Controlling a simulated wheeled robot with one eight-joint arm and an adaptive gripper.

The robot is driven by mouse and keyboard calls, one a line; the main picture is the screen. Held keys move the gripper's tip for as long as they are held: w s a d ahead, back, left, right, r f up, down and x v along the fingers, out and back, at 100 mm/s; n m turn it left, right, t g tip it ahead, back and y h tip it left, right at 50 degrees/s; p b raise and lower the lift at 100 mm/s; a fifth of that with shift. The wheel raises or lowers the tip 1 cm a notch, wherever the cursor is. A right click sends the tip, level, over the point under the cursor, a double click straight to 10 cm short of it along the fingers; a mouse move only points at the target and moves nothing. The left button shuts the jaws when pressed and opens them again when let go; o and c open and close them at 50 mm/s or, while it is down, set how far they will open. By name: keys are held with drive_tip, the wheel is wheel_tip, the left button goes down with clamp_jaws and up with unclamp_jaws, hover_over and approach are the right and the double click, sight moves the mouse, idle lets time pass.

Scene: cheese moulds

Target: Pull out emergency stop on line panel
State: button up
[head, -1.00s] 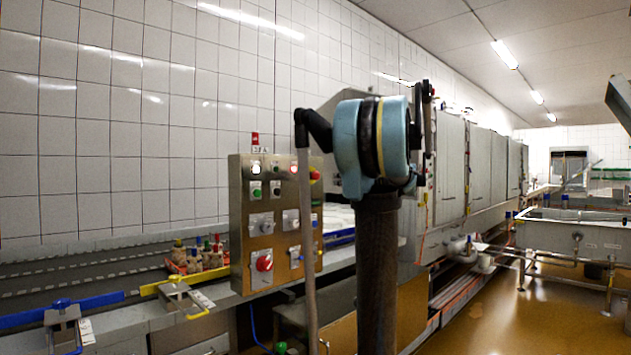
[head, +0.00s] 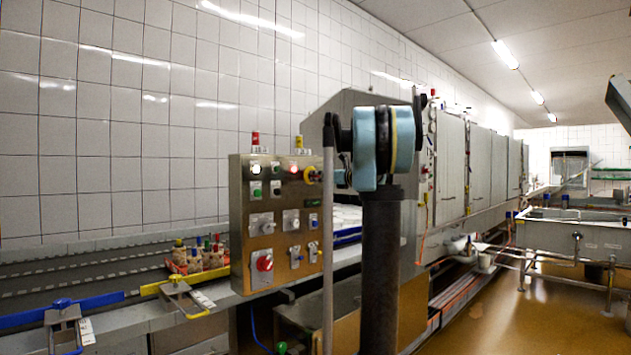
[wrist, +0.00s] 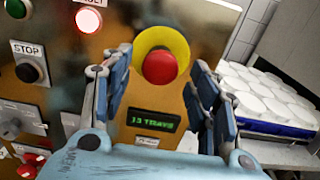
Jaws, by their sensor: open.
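The line panel (head: 243,222) is a steel box with buttons and switches, left of my arm in the head view. The emergency stop is a red mushroom button (wrist: 159,66) on a yellow disc, above a small green-lit display. In the head view its yellow disc (head: 310,175) is at the panel's upper right, partly covered. My gripper (wrist: 163,62) is open, with one finger on each side of the button in the wrist view. I cannot tell whether the fingers touch it. In the head view my gripper is mostly hidden by my arm.
A black STOP button (wrist: 26,73) and a lit red button (wrist: 88,20) sit left of the emergency stop. A red rotary knob (head: 264,263) is lower on the panel. White round moulds (wrist: 265,98) in a blue tray stand behind the panel. A conveyor runs left.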

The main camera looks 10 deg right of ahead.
sight(316, 176)
drive_tip(key=shift+x, duration=1.7)
drive_tip(key=shift+c, duration=0.6)
